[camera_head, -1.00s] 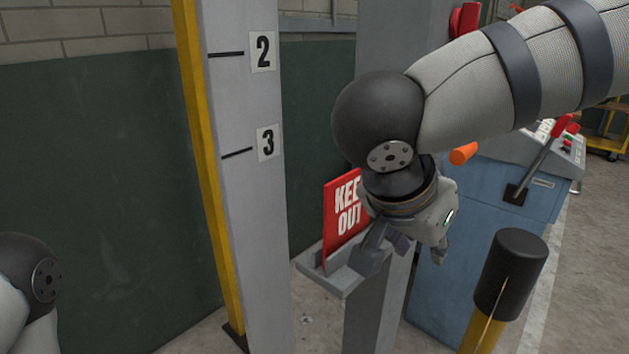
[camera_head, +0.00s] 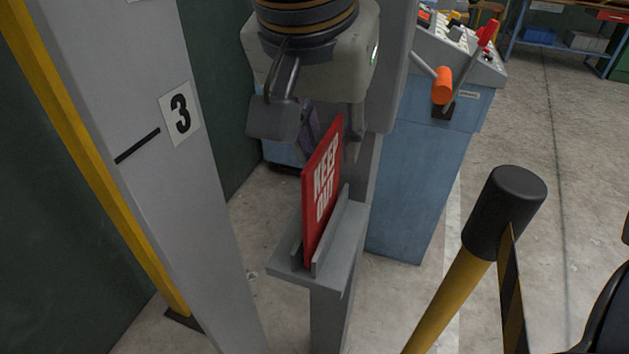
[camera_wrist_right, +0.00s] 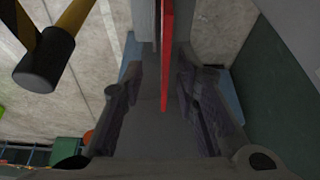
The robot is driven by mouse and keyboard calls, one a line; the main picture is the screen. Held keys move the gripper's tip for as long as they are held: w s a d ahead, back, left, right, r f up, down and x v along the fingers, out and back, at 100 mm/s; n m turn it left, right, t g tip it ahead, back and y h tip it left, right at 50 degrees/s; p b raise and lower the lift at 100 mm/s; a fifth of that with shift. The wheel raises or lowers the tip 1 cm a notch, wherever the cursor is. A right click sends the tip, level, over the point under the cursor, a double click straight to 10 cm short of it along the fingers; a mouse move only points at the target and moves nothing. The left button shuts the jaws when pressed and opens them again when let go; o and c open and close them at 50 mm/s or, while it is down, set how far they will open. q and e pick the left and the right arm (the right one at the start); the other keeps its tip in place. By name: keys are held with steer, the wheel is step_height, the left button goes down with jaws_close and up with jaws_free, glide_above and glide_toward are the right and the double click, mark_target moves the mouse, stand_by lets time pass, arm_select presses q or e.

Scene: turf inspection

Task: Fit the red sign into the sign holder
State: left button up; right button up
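The red "KEEP OUT" sign (camera_head: 321,190) stands upright in the sign holder (camera_head: 340,262), a grey ledge with low walls on a post. Its lower edge sits between the walls; whether it reaches the bottom of the slot is hidden. My right gripper (camera_head: 314,128) is just above and behind the sign, its fingers spread. In the right wrist view the sign (camera_wrist_right: 167,60) shows edge-on between the open fingers (camera_wrist_right: 160,85), with gaps on both sides. My left gripper is not in view.
A blue control console (camera_head: 420,170) with an orange-handled lever (camera_head: 442,85) is behind right. A black-topped yellow bollard (camera_head: 505,205) stands right of the holder. Concrete floor lies between.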

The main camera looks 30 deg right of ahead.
mark_target(329, 160)
steer(key=x, duration=0.4)
steer(key=shift+w+f, duration=0.15)
steer(key=shift+w, duration=0.05)
steer(key=shift+a, duration=0.1)
steer(key=shift+f, duration=0.25)
jaws_close()
